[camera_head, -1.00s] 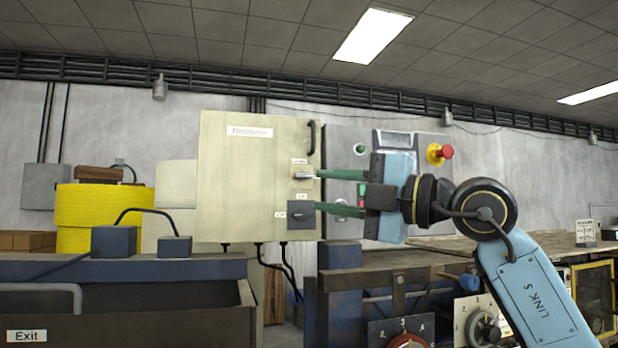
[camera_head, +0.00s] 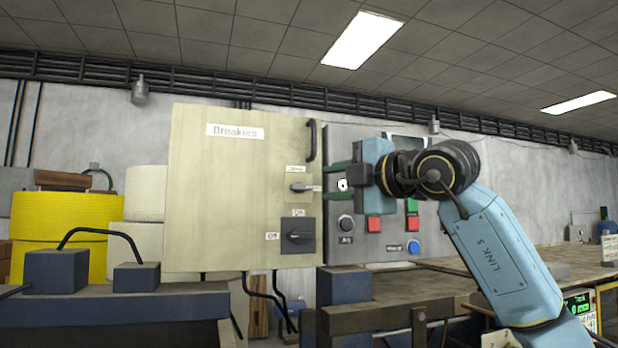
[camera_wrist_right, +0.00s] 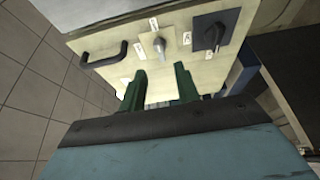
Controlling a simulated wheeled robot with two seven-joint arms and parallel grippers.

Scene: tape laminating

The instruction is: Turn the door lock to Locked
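The door lock (camera_head: 300,187) is a small grey lever on a plate on the beige breaker cabinet's door (camera_head: 215,190). Its lever points right in the head view; its small labels are too blurred to read. My right gripper (camera_head: 328,182) is just right of the lock, with its two green fingers apart and nothing between them. In the right wrist view, the lock lever (camera_wrist_right: 158,46) lies ahead of the gap between the open fingertips (camera_wrist_right: 159,70), apart from them. My left gripper is not in view.
A black rotary switch (camera_head: 298,236) with Off and On labels sits below the lock. A black door handle (camera_head: 311,140) is above it. A grey button panel (camera_head: 372,225) stands behind my right gripper. Yellow rolls (camera_head: 60,235) are at the left.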

